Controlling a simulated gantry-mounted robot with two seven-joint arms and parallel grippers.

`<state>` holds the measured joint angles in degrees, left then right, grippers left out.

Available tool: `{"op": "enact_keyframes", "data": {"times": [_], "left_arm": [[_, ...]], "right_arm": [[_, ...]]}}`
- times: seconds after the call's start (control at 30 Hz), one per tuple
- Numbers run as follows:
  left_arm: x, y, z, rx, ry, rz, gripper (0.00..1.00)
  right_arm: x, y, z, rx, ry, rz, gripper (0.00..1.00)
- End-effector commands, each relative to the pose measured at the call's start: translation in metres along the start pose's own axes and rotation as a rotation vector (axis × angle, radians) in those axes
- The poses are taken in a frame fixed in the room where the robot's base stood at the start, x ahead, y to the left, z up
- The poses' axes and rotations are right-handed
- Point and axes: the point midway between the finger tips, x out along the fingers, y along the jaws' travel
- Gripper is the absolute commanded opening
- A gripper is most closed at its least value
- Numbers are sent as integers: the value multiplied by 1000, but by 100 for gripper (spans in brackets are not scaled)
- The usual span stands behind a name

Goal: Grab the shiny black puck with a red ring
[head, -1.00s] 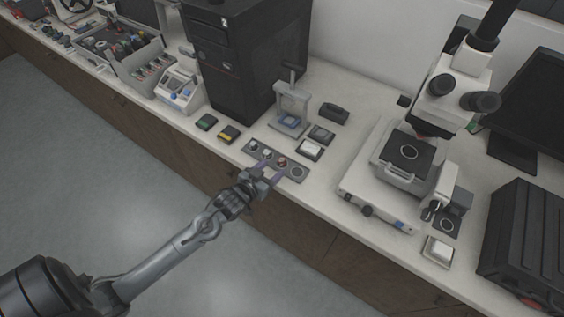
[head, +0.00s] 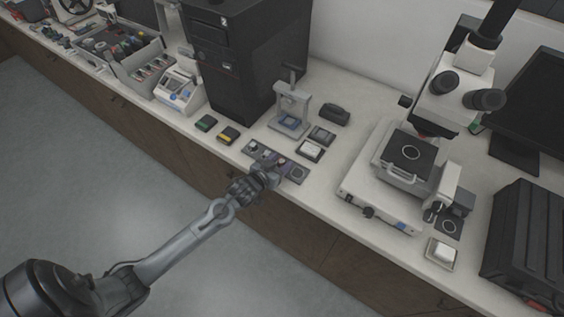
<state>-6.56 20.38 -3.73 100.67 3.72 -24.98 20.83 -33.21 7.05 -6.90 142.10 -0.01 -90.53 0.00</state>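A dark grey holder strip (head: 301,179) with a row of round seats lies near the front edge of the bench. The puck with the red ring is not clearly visible now, as the gripper covers that part of the strip. Whether the fingers are closed on anything is too small to tell. A pale-topped puck (head: 254,146) sits at the strip's left end. The right-end seat shows a ring outline. My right gripper is not in view.
A small grey press (head: 291,112) stands behind the strip. A white square block on a tray (head: 310,150) and dark boxes (head: 322,135) are close on the right. Green and yellow-marked pads (head: 228,135) lie left. A microscope (head: 405,160) stands farther right.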

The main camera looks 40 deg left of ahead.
Motion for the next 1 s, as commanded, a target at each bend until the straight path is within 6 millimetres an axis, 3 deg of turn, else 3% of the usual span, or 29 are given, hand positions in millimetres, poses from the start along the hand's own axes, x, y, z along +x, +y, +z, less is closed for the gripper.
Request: {"op": "enact_keyframes", "data": {"times": [0.03,0.3,0.73,1.0], "left_arm": [[0,0,0,0,0,0,44],[0,0,0,0,0,0,3],[-2,0,-4,0,0,0,1],[-12,0,-33,-1,4,1,1]], "right_arm": [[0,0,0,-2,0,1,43],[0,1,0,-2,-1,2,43],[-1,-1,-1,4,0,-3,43],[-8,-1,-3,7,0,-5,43]]}}
